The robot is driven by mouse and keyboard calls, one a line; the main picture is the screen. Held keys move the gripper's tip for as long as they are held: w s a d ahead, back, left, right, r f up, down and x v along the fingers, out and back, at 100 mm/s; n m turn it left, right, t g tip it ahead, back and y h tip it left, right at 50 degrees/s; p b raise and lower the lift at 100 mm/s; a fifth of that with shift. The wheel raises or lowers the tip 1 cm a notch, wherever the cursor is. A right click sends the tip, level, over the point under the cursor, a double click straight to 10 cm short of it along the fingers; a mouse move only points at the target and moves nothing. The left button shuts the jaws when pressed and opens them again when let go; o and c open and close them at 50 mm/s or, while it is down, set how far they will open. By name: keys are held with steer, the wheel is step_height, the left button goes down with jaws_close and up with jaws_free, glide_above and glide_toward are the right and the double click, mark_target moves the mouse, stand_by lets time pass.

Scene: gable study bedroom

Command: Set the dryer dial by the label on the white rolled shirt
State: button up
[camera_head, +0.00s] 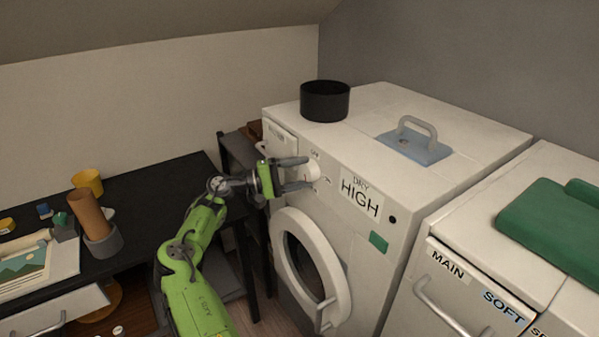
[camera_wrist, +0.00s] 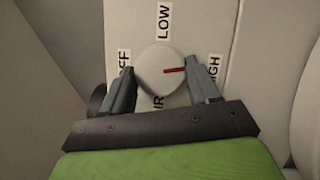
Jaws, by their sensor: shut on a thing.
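The white round dial (camera_wrist: 152,78) sits on the dryer's front panel, with a red pointer mark aimed right, towards the HIGH label (camera_wrist: 214,73). A LOW label (camera_wrist: 164,20) is above it and an OFF label (camera_wrist: 124,62) is left; a label below is partly hidden. My gripper (camera_head: 303,175) is shut on the dial, one finger on each side. The white dryer (camera_head: 440,125) has a round door and a sign (camera_head: 360,196) reading DRY HIGH. A pale roll (camera_head: 24,243) lies on the desk; I cannot tell whether it is the shirt, and no label on it is readable.
A black pot (camera_head: 325,101) and a blue plate with a grey handle (camera_head: 415,144) are on the dryer top. A second white machine (camera_head: 465,255) with MAIN and SOFT labels stands right, bearing a green folded item (camera_head: 552,222). The black desk (camera_head: 150,190) holds several small items.

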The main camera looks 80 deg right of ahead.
steer(key=m+t, duration=0.1)
steer(key=m, duration=0.1)
steer(key=m+t+y+p, duration=0.1)
steer(key=m, duration=0.2)
steer(key=shift+r, duration=0.2)
steer(key=m+t+b, duration=0.1)
steer(key=m, duration=0.2)
steer(key=shift+s+a+m+t, duration=0.1)
steer(key=shift+m+t, duration=0.3)
steer(key=m+t+b, duration=0.1)
steer(key=m+b, duration=0.1)
steer(key=m+t+h+b, duration=0.1)
steer(key=m+b, duration=0.1)
steer(key=b, duration=0.1)
steer(key=shift+s+a+t+b, duration=0.1)
steer(key=shift+s+t+b, duration=0.05)
steer(key=shift+t+b, duration=0.2)
steer(key=m+t+h+b, duration=0.1)
steer(key=m+b, duration=0.1)
steer(key=b, duration=0.1)
steer(key=shift+s+a+r, duration=0.1)
steer(key=shift+r, duration=0.05)
steer(key=shift+r+m+t+b, duration=0.1)
steer(key=shift+m+t+b, duration=0.15)
steer(key=shift+m+b, duration=0.45)
steer(key=shift+r+h, duration=0.1)
steer(key=shift+h, duration=0.2)
steer(key=o, duration=1.1)
steer(key=shift+c, duration=0.2)
